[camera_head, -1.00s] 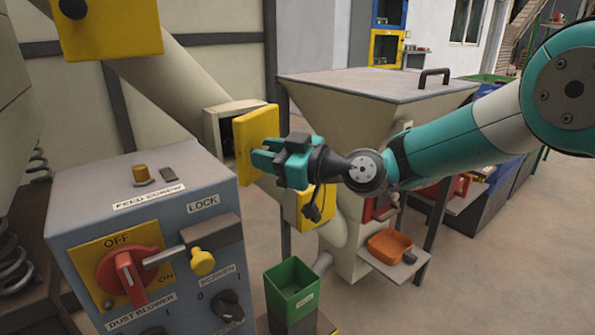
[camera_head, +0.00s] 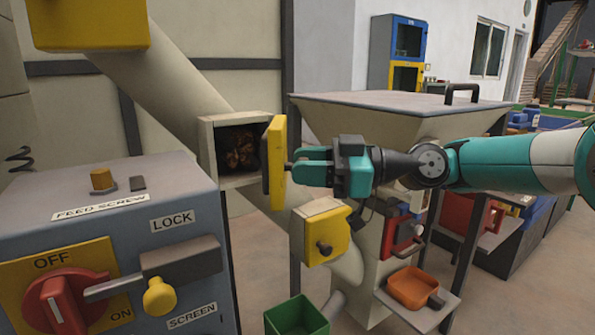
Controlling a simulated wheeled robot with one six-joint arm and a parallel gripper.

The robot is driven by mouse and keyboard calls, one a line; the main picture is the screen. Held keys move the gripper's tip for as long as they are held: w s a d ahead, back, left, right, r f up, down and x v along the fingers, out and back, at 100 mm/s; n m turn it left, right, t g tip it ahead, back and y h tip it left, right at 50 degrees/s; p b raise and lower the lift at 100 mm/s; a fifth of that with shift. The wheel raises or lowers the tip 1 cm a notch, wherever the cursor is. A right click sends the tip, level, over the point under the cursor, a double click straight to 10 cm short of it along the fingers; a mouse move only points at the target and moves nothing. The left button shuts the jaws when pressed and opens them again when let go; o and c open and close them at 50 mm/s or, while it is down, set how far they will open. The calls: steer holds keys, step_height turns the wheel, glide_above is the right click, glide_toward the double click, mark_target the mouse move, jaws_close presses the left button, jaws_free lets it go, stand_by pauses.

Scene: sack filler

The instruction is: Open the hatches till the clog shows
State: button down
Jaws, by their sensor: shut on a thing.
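A yellow hatch door (camera_head: 275,163) on the slanted chute (camera_head: 187,88) stands swung open to the right. In the square hatch opening (camera_head: 206,150) a dark brown, lumpy mass (camera_head: 240,148) shows. My gripper (camera_head: 298,168) is at the outer face of this door, shut on its handle, which is mostly hidden by the fingers. A lower yellow hatch (camera_head: 326,238) with a dark knob is closed on its box. Another yellow hatch (camera_head: 90,22) at the top left is partly cut off by the frame.
A grey control box (camera_head: 190,210) with a red switch (camera_head: 65,303) and a yellow lock knob (camera_head: 160,297) stands at the front left. A hopper (camera_head: 400,105) stands behind my arm. A green bin (camera_head: 297,318) and an orange tray (camera_head: 412,288) are below.

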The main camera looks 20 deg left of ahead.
steer(key=shift+s+a, duration=0.1)
steer(key=shift+s, duration=0.1)
steer(key=c, duration=0.8)
jaws_free()
steer(key=shift+a, duration=0.15)
step_height(320, 180, up, 20)
steer(key=p, duration=0.7)
steer(key=shift+p, duration=0.3)
